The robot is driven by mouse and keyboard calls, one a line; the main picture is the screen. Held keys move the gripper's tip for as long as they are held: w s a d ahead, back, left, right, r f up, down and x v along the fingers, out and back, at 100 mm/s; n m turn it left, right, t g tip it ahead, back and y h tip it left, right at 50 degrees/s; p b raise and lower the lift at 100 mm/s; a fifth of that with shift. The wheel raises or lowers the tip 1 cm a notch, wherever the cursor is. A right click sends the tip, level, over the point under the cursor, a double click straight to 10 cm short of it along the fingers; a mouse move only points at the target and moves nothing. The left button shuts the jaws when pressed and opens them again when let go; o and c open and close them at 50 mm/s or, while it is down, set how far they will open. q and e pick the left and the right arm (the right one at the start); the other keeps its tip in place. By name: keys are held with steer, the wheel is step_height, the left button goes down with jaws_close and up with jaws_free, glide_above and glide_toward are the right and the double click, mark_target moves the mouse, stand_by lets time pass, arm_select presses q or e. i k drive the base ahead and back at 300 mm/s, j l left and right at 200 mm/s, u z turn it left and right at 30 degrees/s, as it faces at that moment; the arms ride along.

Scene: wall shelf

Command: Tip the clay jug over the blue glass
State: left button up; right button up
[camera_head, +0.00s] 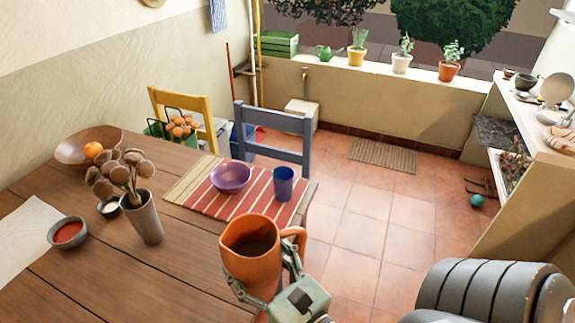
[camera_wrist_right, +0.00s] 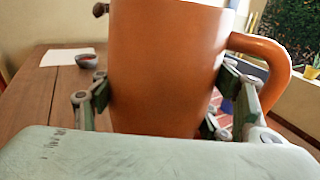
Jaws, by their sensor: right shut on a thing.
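The orange clay jug (camera_head: 251,265) is held by my right gripper (camera_head: 262,285) above the front right edge of the table. The jug looks close to upright, its open mouth showing a dark inside and its handle on the right. In the right wrist view the jug (camera_wrist_right: 165,65) fills the middle, with the fingers of my right gripper (camera_wrist_right: 165,105) on both sides of it. The blue glass (camera_head: 284,184) stands upright on the striped mat, beyond the jug and apart from it. My left gripper does not show.
A purple bowl (camera_head: 231,177) stands left of the glass on the red striped mat (camera_head: 203,193). A grey vase of dried flowers (camera_head: 143,219) and a bowl of red sauce (camera_head: 68,233) are farther left. A blue chair (camera_head: 273,152) stands behind the table.

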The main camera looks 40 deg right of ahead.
mark_target(283, 177)
steer(key=i+l+u, duration=0.1)
steer(key=l, duration=0.8)
steer(key=i+l+u, duration=0.15)
steer(key=l, duration=0.8)
steer(key=i+l+u, duration=0.1)
steer(key=l, duration=0.85)
